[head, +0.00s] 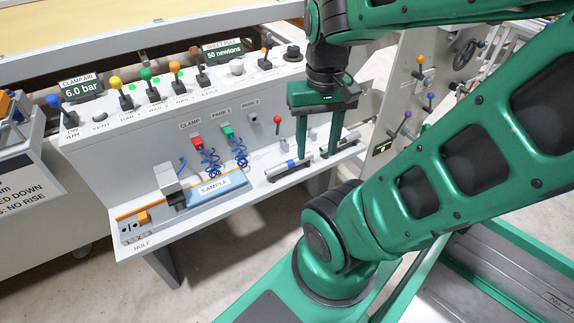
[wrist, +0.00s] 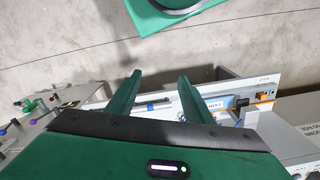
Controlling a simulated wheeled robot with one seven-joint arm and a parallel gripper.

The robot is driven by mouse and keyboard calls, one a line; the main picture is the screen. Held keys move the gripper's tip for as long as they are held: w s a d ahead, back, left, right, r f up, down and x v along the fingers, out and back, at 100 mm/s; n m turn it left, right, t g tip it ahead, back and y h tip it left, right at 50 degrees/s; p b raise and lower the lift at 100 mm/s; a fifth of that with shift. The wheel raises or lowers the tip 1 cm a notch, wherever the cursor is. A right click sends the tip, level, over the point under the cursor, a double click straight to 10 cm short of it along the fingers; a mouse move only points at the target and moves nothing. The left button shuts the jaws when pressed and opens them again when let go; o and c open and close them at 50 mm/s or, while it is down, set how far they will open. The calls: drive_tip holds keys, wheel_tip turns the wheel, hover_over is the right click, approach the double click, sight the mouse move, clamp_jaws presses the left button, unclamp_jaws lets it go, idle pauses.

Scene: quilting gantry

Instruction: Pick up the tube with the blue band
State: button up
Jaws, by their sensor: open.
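The tube with the blue band (head: 291,165) is a grey cylinder lying on the pale shelf at the front of the console. It also shows in the wrist view as a small light bar with a blue part (wrist: 152,106), seen through the gap between my fingers. My gripper (head: 318,154) is open and points down, with its green fingers over the right part of the shelf, by the tube's right end. In the wrist view, my gripper (wrist: 160,78) has nothing between its fingers. Whether a finger touches the tube I cannot tell.
A second grey tube (head: 342,146) lies to the right on the shelf, partly behind a finger. A red-knobbed lever (head: 277,122) stands behind. The blue SAMPLE block (head: 215,186) and coiled blue hoses (head: 210,162) are to the left.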

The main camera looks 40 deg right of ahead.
drive_tip(key=m+g+h, duration=0.4)
drive_tip(key=m+h, duration=0.4)
drive_tip(key=m, duration=0.4)
hover_over(282, 164)
drive_tip(key=s+a, duration=0.2)
drive_tip(key=s, duration=0.3)
wheel_tip(282, 164, down, 19)
drive_tip(key=w+f+m+h, duration=0.1)
drive_tip(key=f, duration=0.2)
drive_tip(key=w+d+f+h, duration=0.1)
drive_tip(key=w+f+h, duration=0.1)
drive_tip(key=w+d+f+m+t+h, duration=0.1)
drive_tip(key=f+h, duration=0.1)
drive_tip(key=f, duration=0.1)
drive_tip(key=shift+w+f+m, duration=0.3)
drive_tip(key=shift+w, duration=0.1)
drive_tip(key=shift+h, duration=0.3)
drive_tip(key=x, duration=1)
drive_tip(key=shift+s+d+f, duration=0.1)
drive_tip(key=shift+d+f, duration=0.2)
clamp_jaws()
